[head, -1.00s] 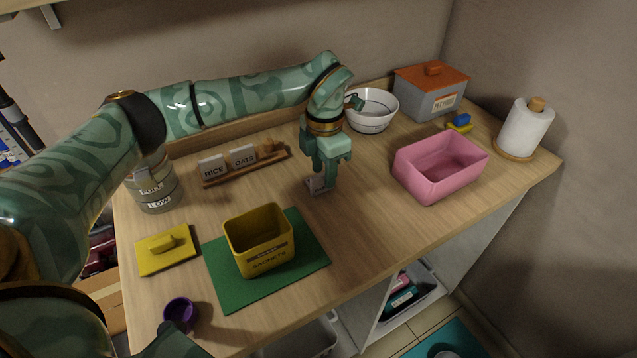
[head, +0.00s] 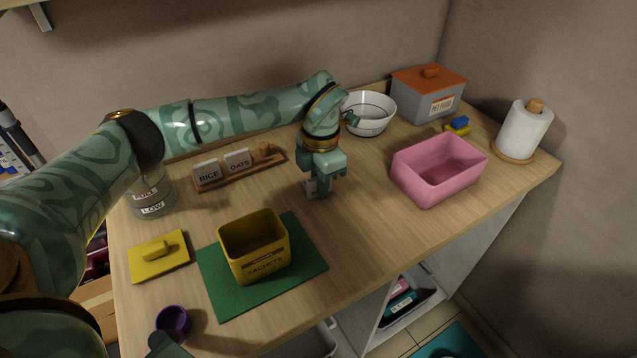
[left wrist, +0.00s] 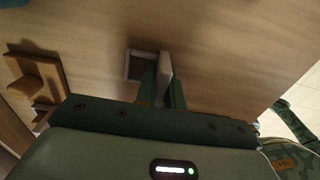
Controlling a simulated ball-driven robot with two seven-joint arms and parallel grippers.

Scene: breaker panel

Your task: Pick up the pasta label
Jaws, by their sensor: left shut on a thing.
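The pasta label is a small pale grey-white piece (head: 310,187) at the left gripper's fingertips, in the middle of the counter. In the left wrist view the pale label (left wrist: 165,68) stands between the two fingers, with another part of it reaching left. No writing on it can be read from here. My left gripper (head: 320,190) points down and is shut on the label, low over the counter. I cannot tell whether the label touches the wood.
A wooden rack (head: 240,172) with RICE and OATS labels stands to the left. A yellow SACHETS box (head: 254,250) is on a green mat (head: 305,272) in front. A pink bin (head: 438,170) is at right, a white bowl (head: 368,112) behind. Bare counter lies between.

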